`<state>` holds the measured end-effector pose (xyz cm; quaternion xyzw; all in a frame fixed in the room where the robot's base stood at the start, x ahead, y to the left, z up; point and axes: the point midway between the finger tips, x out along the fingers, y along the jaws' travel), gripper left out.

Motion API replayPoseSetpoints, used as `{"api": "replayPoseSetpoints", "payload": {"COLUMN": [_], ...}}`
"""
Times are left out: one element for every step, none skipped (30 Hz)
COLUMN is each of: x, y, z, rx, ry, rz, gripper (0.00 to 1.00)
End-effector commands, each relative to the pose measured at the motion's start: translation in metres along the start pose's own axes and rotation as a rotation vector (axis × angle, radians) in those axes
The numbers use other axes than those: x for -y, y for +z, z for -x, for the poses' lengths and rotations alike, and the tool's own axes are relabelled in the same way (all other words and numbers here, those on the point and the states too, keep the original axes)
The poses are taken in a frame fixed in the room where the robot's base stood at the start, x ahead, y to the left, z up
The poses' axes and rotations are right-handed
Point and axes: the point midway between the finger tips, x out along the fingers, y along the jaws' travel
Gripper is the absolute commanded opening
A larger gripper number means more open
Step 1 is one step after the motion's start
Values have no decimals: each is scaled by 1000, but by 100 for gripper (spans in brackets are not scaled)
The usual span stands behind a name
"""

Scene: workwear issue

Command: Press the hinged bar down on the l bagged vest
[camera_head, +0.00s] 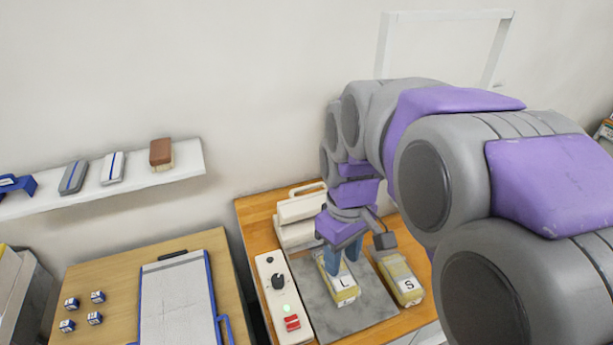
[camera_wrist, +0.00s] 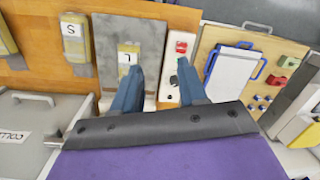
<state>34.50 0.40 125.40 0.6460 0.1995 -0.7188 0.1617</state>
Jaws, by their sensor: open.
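The L bagged vest (camera_head: 346,296), a yellowish pack with a white L label, lies on a grey plate (camera_head: 372,303). It also shows in the wrist view (camera_wrist: 128,49), just beyond my left-hand fingertip. My gripper (camera_head: 343,262) is open and empty, with its blue fingers pointing down over the back end of the pack. In the wrist view the fingers (camera_wrist: 160,75) stand wide apart. I cannot tell whether they touch the pack. A white barred part with a handle (camera_head: 297,207), probably the hinged bar, is raised behind the plate, partly hidden by my gripper.
The S bagged vest (camera_head: 406,284) lies right of the plate. A white control panel (camera_head: 270,270) with a black knob, green light and red switch lies left. A clipboard (camera_head: 180,300) and several small cubes sit on the left table. A wall shelf (camera_head: 130,182) holds brushes.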

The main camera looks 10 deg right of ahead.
Motion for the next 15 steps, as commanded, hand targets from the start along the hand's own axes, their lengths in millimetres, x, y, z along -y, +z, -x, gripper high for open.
{"api": "replayPoseSetpoints", "payload": {"x": [-6, -10, -14, -18, -22, -27, -31, -35, -40, -45, -50, -56, -61, -65, -71], "y": [-14, -22, -33, -41, -49, -58, -65, -72, -82, -89, -96, -105, -112, -118, -128], "z": [10, 14, 20, 24, 28, 32, 36, 40, 44, 46, 50, 54, 55, 58, 62], "rx": [-4, -8, -11, -15, -18, -19, -22, -25, -27, -29, -35, -39, -40, -43, -48], "ry": [1, 2, 3, 4, 4, 3, 4, 5, 6, 6, 9, 11, 11, 13, 16], "rz": [39, 64, 99, 125, 151, 184, 210, 234, 267, 291, 316, 348, 372, 397, 428], "gripper": [42, 42, 42, 42, 42, 42, 42, 42, 42, 42, 42, 42, 42, 42, 42]}}
